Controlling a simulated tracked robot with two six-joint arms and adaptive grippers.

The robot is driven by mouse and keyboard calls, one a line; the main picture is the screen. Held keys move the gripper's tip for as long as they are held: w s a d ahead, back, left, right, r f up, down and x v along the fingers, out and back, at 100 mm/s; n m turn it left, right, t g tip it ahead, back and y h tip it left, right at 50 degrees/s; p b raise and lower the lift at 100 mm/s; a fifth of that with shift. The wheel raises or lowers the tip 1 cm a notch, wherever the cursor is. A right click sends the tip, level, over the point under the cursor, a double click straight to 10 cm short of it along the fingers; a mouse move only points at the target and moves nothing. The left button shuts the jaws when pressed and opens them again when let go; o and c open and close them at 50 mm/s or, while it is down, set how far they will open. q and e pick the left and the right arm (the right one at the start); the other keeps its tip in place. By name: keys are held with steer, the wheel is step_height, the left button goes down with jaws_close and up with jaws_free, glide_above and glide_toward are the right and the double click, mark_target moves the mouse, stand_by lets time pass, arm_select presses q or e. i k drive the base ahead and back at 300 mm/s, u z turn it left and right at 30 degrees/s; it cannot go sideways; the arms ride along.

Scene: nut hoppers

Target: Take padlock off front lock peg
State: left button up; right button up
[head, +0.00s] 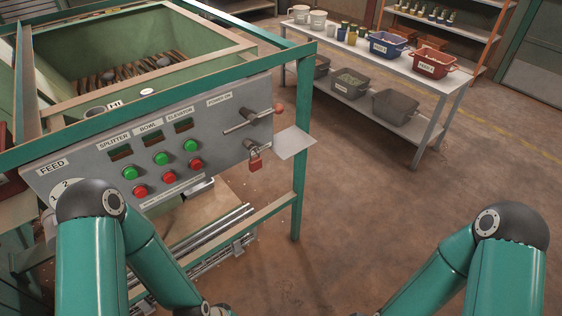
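A small red padlock (256,164) hangs by its shackle from the front lock peg (249,144), at the right end of the grey control panel (84,165). A second rod with a dark knob and an orange ball end sits just above it. My two teal arms rise from the bottom edge, one on the left and one on the right. Both forearms run down out of the picture, so neither gripper shows. Nothing of mine is near the padlock.
A small grey plate (297,143) juts out right of the padlock. Green and red buttons sit on the panel, with a green frame post (299,195) beside it. A shelf table (450,83) with bins stands behind. The middle floor is clear.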

mark_target(255, 163)
steer(key=z, duration=0.4)
steer(key=i, duration=0.45)
steer(key=u, duration=1.85)
steer(key=i, duration=0.45)
steer(key=z, duration=0.15)
